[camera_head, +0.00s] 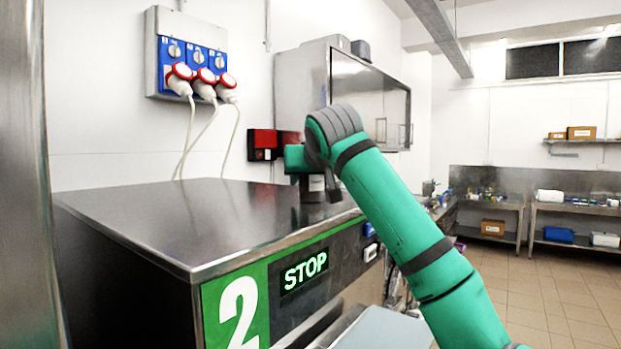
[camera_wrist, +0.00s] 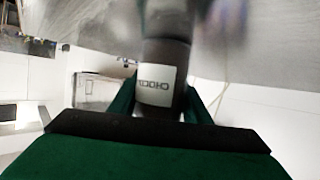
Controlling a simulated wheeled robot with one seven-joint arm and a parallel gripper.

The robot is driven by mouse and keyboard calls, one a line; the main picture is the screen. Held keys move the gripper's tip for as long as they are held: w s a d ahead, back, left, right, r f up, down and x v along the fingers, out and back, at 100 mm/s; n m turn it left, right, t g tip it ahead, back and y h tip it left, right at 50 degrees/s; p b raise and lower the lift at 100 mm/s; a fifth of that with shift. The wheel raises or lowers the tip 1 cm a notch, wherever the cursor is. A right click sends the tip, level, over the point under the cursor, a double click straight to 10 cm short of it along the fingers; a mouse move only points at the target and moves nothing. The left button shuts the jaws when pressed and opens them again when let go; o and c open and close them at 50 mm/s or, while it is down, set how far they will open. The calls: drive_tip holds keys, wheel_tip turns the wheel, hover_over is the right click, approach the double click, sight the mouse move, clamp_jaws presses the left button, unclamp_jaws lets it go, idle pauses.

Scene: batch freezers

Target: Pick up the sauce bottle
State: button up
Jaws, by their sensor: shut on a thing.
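The sauce bottle (camera_wrist: 165,55) is dark brown with a white label whose lettering reads upside down in the wrist view. It sits between the two green fingers of my gripper (camera_wrist: 160,98), which is shut on it. In the head view, a dark body with a pale label, which looks like the bottle (camera_head: 316,184), shows below my bent arm, over the right part of the steel machine top (camera_head: 190,215). My fingers are hidden there. I cannot tell whether the bottle touches the top.
The machine front carries a green "2" panel (camera_head: 236,310) and a lit STOP display (camera_head: 304,272). A steel cabinet (camera_head: 355,95) and red wall boxes (camera_head: 263,144) stand behind. Plugs with hanging cables (camera_head: 206,82) are on the wall. The left part of the machine top is clear.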

drive_tip(key=shift+s+r, duration=0.1)
drive_tip(key=shift+r, duration=0.55)
drive_tip(key=s+r, duration=0.1)
drive_tip(key=r, duration=0.1)
drive_tip(key=s+d+r, duration=0.1)
drive_tip(key=s+r, duration=0.1)
drive_tip(key=r, duration=0.1)
drive_tip(key=s+r, duration=0.2)
drive_tip(key=r, duration=0.1)
drive_tip(key=shift+d+r, duration=0.1)
drive_tip(key=shift+d, duration=0.1)
drive_tip(key=v, duration=0.9)
drive_tip(key=shift+s+d, duration=0.15)
drive_tip(key=shift+d, duration=0.25)
